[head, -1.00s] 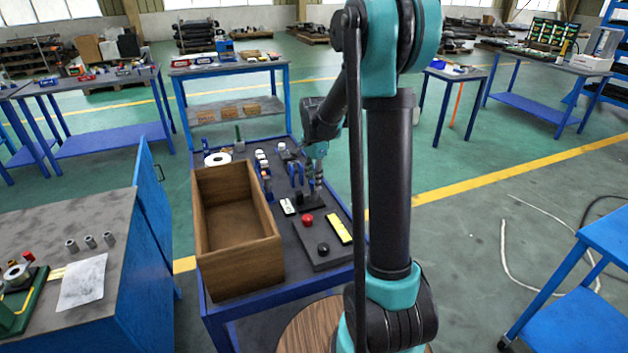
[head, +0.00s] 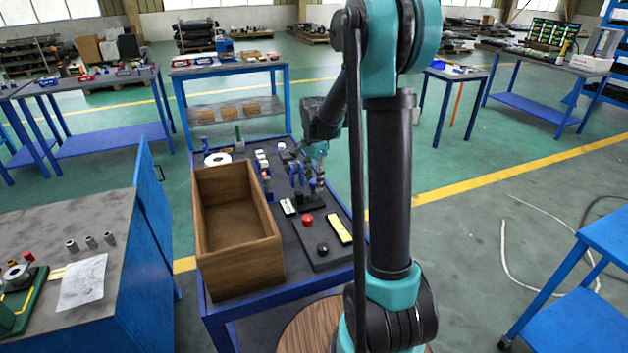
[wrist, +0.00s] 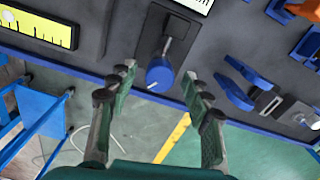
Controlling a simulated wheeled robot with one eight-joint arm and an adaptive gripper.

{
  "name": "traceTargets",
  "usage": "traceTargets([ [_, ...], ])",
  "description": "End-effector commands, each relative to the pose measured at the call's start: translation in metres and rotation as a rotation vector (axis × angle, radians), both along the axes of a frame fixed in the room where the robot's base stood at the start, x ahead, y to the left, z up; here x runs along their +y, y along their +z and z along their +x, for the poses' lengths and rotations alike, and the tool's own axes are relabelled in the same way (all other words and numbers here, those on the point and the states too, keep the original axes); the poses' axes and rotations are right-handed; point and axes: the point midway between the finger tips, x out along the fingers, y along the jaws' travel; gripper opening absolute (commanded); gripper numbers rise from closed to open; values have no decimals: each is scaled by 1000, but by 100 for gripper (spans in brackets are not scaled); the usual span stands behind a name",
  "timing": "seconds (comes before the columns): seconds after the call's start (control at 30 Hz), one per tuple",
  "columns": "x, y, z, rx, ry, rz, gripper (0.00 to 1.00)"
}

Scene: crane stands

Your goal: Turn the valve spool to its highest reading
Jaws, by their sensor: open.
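The valve spool shows in the wrist view as a blue round knob (wrist: 160,74) with a white mark on its end. It stands out on a grey stem from a black base plate (wrist: 150,40); the plate also shows in the head view (head: 311,203). My gripper (wrist: 158,78) is open, with one finger on each side of the knob in the picture. Gaps show on both sides, and I cannot tell how deep the knob lies between the fingers. In the head view my gripper (head: 317,178) is over the base plate and hides the knob. A white plate (wrist: 196,4) is cut off beyond it.
A yellow marked scale (wrist: 38,25) lies to one side on the bench. Blue forked parts (wrist: 236,88) stand on the other side. A red button (head: 307,220) and black knob (head: 323,249) are nearer me. A wooden crate (head: 270,245) fills the bench's left.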

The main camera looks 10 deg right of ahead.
Motion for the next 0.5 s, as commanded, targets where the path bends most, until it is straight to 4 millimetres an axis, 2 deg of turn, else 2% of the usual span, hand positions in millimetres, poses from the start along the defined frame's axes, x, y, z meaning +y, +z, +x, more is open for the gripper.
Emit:
traceTargets([
  [0.17,0,3,0,0,0,0,49],
  [0.27,0,12,0,0,0,0,49],
  [0.5,0,58,-1,0,0,0,49],
])
